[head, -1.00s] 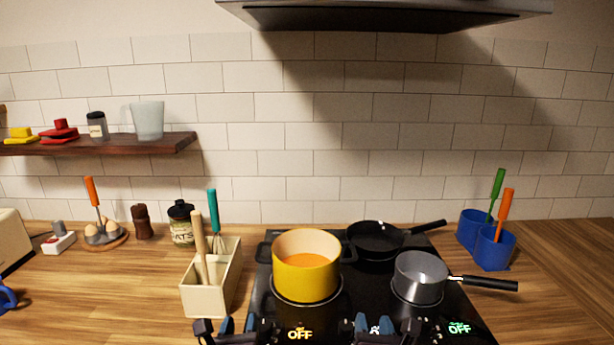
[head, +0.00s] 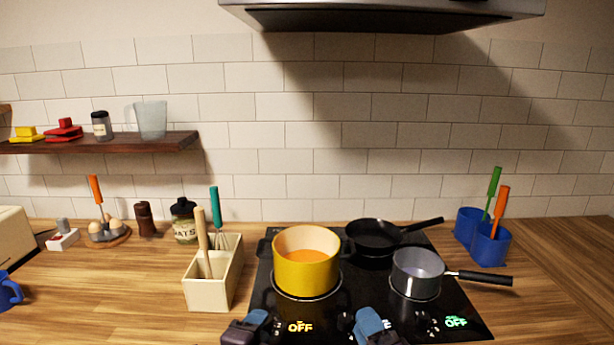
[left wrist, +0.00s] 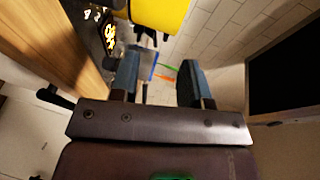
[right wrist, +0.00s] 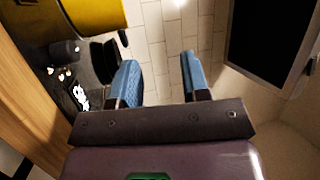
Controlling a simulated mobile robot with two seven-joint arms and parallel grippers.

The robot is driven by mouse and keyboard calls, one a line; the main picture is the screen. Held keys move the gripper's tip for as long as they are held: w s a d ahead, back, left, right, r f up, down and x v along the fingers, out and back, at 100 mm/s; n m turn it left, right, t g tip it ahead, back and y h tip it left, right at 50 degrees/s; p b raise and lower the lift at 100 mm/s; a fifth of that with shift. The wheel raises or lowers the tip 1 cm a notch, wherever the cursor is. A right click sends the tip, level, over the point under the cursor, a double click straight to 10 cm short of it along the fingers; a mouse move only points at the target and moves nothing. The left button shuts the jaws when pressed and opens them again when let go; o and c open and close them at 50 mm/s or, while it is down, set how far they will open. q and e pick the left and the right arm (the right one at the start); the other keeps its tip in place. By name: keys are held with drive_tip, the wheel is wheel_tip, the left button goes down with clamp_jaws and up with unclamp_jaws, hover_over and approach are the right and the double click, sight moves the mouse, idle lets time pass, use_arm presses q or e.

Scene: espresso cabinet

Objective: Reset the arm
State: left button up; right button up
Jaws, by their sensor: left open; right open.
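My left gripper (head: 250,327) is at the bottom edge of the head view, in front of the stove's front edge. My right gripper (head: 370,325) is at the same edge, further right. Both are partly cut off there. In the left wrist view my left gripper (left wrist: 158,68) has its blue-padded fingers apart with nothing held between them. In the right wrist view my right gripper (right wrist: 158,65) is also open and empty. The two grippers are apart from each other, and neither touches the cookware.
A yellow pot (head: 306,274) with orange contents, a black pan (head: 373,238) and a grey saucepan (head: 417,274) stand on the black stove (head: 262,290). A cream utensil box (head: 208,293) is left of it. Blue utensil holders (head: 490,246) are right. The range hood (head: 380,15) is above.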

use_arm(q)
drive_tip(key=s+a+f+n+g+y, duration=0.1)
drive_tip(key=s+a+f+n+y, duration=0.1)
drive_tip(key=s+a+f+n, duration=0.7)
drive_tip(key=s+a+f+n+g+y, duration=0.2)
drive_tip(key=s+a+f+n, duration=0.7)
drive_tip(key=s, duration=0.5)
drive_tip(key=shift+s+f+n+y, duration=0.15)
drive_tip(key=shift+s+n+y, duration=0.1)
drive_tip(key=shift+n+y, duration=0.5)
use_arm(e)
drive_tip(key=s+d+f+n+g+h, duration=0.4)
drive_tip(key=s+d+f+n, duration=0.2)
drive_tip(key=s+d+f, duration=0.2)
drive_tip(key=s+d+f+n+g+h, duration=0.3)
drive_tip(key=s+d+f+n, duration=0.4)
drive_tip(key=s+f, duration=0.5)
wheel_tip(320, 180, down, 2)
drive_tip(key=shift+s+d+f+g+h, duration=0.1)
drive_tip(key=shift+s+d+g+h, duration=0.25)
drive_tip(key=shift+d, duration=0.55)
